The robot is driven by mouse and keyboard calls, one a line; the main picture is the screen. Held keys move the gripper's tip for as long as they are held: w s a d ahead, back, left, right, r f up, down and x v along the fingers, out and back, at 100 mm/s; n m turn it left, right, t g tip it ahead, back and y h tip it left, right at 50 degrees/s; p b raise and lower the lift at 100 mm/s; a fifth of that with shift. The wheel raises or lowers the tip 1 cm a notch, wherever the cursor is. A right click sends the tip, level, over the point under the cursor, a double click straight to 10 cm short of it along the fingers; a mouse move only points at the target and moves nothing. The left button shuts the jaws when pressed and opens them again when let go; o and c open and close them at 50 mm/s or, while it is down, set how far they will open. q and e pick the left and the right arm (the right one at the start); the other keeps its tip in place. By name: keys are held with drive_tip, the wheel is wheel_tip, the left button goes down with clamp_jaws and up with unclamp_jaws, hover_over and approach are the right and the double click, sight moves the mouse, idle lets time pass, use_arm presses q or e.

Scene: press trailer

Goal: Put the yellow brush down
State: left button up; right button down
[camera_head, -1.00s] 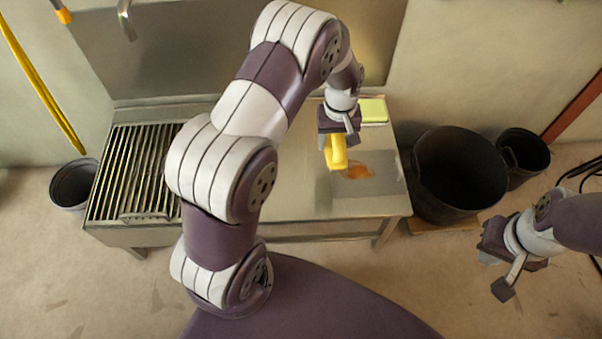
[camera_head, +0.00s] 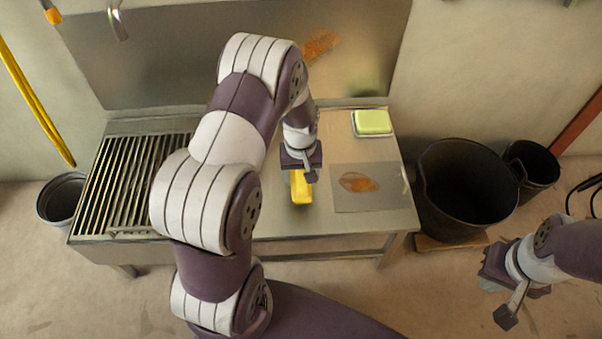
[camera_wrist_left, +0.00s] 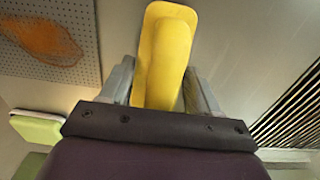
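The yellow brush (camera_head: 301,188) is between the fingers of my left gripper (camera_head: 300,172), over the steel bench top (camera_head: 280,221). In the left wrist view the brush (camera_wrist_left: 165,55) points away from my left gripper (camera_wrist_left: 160,85), with a finger against each side. Its bristles are hidden, and I cannot tell whether it touches the bench. My right gripper (camera_head: 505,290) hangs empty over the floor at the right; its fingers are partly hidden and its opening is unclear.
A grey sheet with an orange-brown stain (camera_head: 370,195) lies right of the brush. A green sponge (camera_head: 373,122) sits behind it. A slatted grate (camera_head: 130,185) fills the bench's left end. A large black bucket (camera_head: 465,190) stands at the right. Another orange stain (camera_head: 320,45) marks the back panel.

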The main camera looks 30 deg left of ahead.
use_arm(q)
drive_tip(key=o, duration=0.4)
drive_tip(key=shift+c, duration=0.2)
